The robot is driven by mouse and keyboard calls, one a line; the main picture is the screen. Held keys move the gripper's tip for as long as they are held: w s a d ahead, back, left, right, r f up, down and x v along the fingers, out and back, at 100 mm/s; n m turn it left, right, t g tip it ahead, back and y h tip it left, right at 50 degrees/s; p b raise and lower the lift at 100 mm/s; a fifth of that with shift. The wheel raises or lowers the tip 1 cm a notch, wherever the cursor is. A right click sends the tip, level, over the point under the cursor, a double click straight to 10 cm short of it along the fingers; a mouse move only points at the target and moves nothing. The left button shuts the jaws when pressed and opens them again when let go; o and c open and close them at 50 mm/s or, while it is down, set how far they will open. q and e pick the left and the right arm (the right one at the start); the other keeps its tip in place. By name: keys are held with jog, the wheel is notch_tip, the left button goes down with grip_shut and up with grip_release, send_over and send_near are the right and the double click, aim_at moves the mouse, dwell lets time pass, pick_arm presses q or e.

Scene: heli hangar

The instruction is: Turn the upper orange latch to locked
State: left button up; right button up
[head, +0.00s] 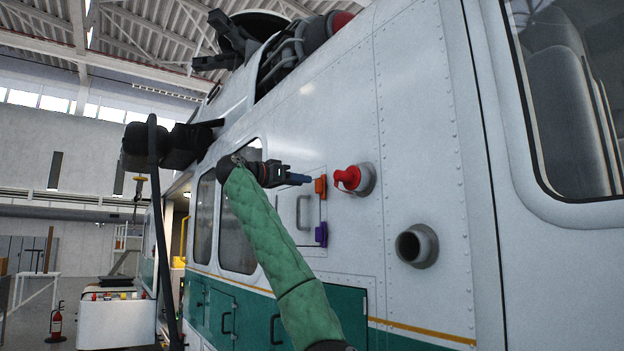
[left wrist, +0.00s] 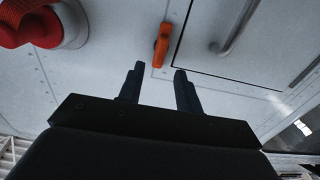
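The upper orange latch (head: 320,187) sits at the upper right corner of a small hatch panel on the helicopter's white side. It appears upright along the hatch edge. In the left wrist view the orange latch (left wrist: 161,46) lies just beyond and between the fingertips. My left gripper (head: 304,179) points at the latch from the left; in the wrist view its two fingers (left wrist: 159,71) are apart with nothing clearly held. I cannot tell whether they touch the latch. A purple latch (head: 321,234) sits lower on the same hatch edge. My right gripper is not in view.
A red-capped port (head: 348,178) sticks out just right of the orange latch; it also shows in the wrist view (left wrist: 30,22). A grey open pipe (head: 416,245) protrudes lower right. A grey handle (head: 303,212) is on the hatch.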

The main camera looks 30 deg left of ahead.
aim_at(320, 186)
pick_arm(q)
jog(key=p+x, duration=0.2)
jog(key=x, duration=0.2)
jog(key=shift+w+d, duration=0.1)
jog(key=shift+w, duration=0.2)
jog(key=shift+s, duration=0.1)
grip_shut()
